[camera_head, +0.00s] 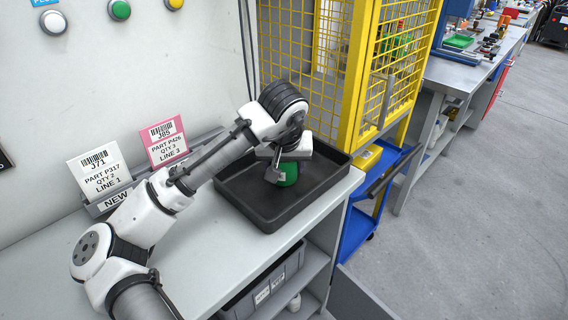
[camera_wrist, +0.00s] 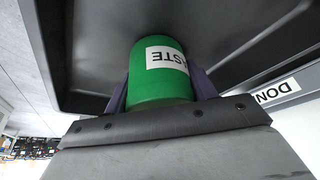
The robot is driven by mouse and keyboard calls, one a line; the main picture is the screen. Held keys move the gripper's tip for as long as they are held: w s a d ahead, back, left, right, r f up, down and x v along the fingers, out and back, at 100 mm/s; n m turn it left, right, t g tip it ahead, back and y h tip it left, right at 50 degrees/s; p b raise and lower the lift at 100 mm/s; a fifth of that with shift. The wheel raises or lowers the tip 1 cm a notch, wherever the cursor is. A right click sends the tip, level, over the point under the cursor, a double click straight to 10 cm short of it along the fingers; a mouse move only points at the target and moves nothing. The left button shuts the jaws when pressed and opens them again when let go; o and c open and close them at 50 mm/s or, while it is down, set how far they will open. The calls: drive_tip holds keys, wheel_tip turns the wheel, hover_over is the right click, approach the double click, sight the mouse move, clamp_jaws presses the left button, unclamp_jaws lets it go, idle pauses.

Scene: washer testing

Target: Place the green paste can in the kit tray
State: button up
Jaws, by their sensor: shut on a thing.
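The green paste can (camera_head: 288,176) is in my gripper (camera_head: 283,172), over the black kit tray (camera_head: 257,213) on the grey bench. In the wrist view the green can (camera_wrist: 158,92) sits between the two dark fingers, with part of a white label reading "STE" showing. My gripper (camera_wrist: 160,88) is shut on it. The tray floor (camera_wrist: 95,50) lies close beyond the can in the wrist view. I cannot tell whether the can touches the tray floor. My wrist hides the can's upper part in the head view.
A yellow mesh cage (camera_head: 345,70) stands right behind the tray. Two part cards (camera_head: 98,172) stand in a holder left of the tray, beside my arm. The bench top (camera_head: 205,255) in front is clear. A blue cart (camera_head: 358,225) stands right of the bench.

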drive_tip(key=shift+f, duration=0.2)
drive_tip(key=o, duration=1.1)
drive_tip(key=shift+r, duration=0.15)
drive_tip(key=v, duration=1.2)
drive_tip(key=shift+r, duration=0.1)
